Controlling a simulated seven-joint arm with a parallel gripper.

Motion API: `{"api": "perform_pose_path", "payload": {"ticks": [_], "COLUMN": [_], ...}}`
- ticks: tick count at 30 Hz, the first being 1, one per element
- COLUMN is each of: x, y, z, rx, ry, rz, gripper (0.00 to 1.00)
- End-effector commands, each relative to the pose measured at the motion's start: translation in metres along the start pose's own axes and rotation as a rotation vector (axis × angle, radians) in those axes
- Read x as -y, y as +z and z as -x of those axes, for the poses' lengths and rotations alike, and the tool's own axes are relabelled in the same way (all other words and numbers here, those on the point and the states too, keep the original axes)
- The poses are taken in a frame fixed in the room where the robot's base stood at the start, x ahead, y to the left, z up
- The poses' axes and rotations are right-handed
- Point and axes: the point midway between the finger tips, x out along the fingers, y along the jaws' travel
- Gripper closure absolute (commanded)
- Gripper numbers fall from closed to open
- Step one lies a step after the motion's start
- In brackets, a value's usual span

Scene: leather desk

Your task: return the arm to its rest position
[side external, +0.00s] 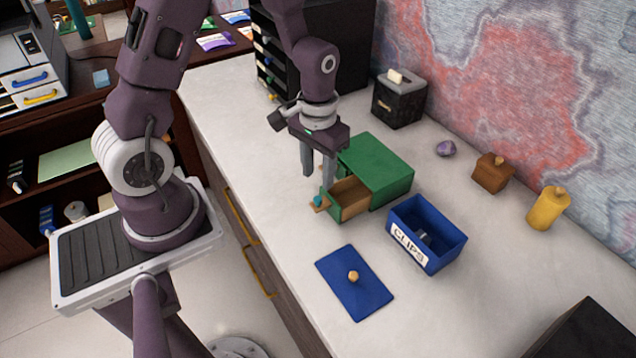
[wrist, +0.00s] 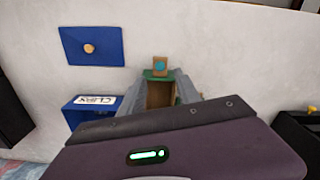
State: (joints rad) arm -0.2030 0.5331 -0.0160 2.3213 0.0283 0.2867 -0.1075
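My gripper (side external: 318,180) points down above the desk, beside the green box (side external: 378,168) and its pulled-out drawer (side external: 349,198). The two grey fingers are apart with nothing seen between them. In the wrist view the fingers frame the open drawer (wrist: 159,95), which has a wooden inside and a teal knob (wrist: 160,66) on its front. The fingertips look close to the drawer; I cannot tell whether they touch it. The rest of my arm reaches over the desk from the left.
A blue box (side external: 428,236) labelled CLIPS stands open with something grey inside. Its blue lid-like panel (side external: 340,285) lies flat nearby. A black box (side external: 399,99), a purple stone (side external: 446,148), a brown block (side external: 491,175) and a yellow cylinder (side external: 547,210) line the wall side.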

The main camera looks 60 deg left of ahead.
Motion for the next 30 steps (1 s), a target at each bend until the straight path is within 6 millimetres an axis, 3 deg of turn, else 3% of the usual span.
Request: {"api": "perform_pose_path", "payload": {"ticks": [9, 11, 14, 18, 21, 25, 30], "x": [-0.001, -0.003, -0.01, -0.018, -0.02, -0.018, -0.015], "y": [0.0, -0.001, 0.007, 0.045, 0.085, 0.129, 0.154], "z": [0.006, 0.021, 0.071, 0.151, 0.192, 0.218, 0.225], "rx": [-0.007, -0.032, -0.111, -0.252, -0.348, -0.439, -0.486], "ry": [0.0, 0.001, 0.004, 0.018, 0.035, 0.055, 0.066], "rz": [-0.004, -0.015, -0.056, -0.132, -0.183, -0.236, -0.265], "gripper": [0.61, 0.61, 0.61, 0.61, 0.61, 0.61, 0.61]}}
